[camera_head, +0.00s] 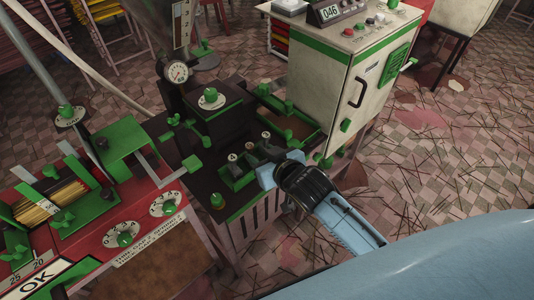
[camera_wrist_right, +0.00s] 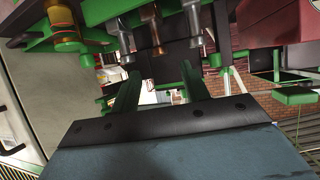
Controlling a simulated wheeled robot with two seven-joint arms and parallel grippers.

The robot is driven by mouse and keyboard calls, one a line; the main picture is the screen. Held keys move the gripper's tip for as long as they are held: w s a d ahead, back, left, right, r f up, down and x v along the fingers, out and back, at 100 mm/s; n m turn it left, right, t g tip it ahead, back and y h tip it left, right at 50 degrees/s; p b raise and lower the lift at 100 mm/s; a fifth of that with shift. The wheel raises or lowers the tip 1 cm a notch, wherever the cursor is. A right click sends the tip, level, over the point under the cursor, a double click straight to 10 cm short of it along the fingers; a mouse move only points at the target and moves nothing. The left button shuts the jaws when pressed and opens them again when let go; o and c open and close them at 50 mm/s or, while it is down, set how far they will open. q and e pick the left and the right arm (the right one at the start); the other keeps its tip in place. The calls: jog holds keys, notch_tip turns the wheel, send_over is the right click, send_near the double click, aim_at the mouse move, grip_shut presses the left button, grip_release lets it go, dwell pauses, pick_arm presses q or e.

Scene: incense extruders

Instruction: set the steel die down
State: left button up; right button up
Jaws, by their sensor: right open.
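A small dark and green rack (camera_head: 236,181) on the dark machine top holds several small pegged pieces. I cannot tell which is the steel die of the task. My right gripper (camera_head: 262,151) is at the rack's right side, its fingers close to the pieces. In the wrist view its fingers (camera_wrist_right: 160,78) are apart with no die visible between them. My left gripper is out of view.
A cream cabinet (camera_head: 330,95) with green trim stands close behind my right gripper. A dial gauge (camera_head: 177,72) and column rise at the back. A red panel (camera_head: 135,235) with knobs lies at the left. Tiled floor (camera_head: 450,160) is open at the right, with thin sticks scattered on it.

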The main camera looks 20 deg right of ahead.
jog(key=shift+v, duration=1.05)
jog(key=s+d+f+g, duration=0.2)
jog(key=s+f, duration=0.2)
jog(key=f, duration=0.6)
jog(key=s+d+f+g+h, duration=0.15)
jog(key=s+f, duration=0.35)
jog(key=f, duration=0.5)
jog(key=s+d+f+g, duration=0.1)
jog(key=s+f+g, duration=0.25)
jog(key=f, duration=0.65)
jog(key=s+d+f+g, duration=0.1)
jog(key=s+f, duration=0.3)
jog(key=s, duration=0.5)
jog(key=s+d+f+g, duration=0.1)
jog(key=s+f+g, duration=0.1)
jog(key=s+f, duration=0.3)
jog(key=s+d+f+g, duration=0.1)
jog(key=s+f, duration=0.3)
jog(key=s, duration=0.9)
jog(key=shift+s+d+f+n+g, duration=0.2)
jog(key=shift+d+n+g, duration=0.1)
jog(key=shift+d+n, duration=0.15)
jog(key=shift+h, duration=0.25)
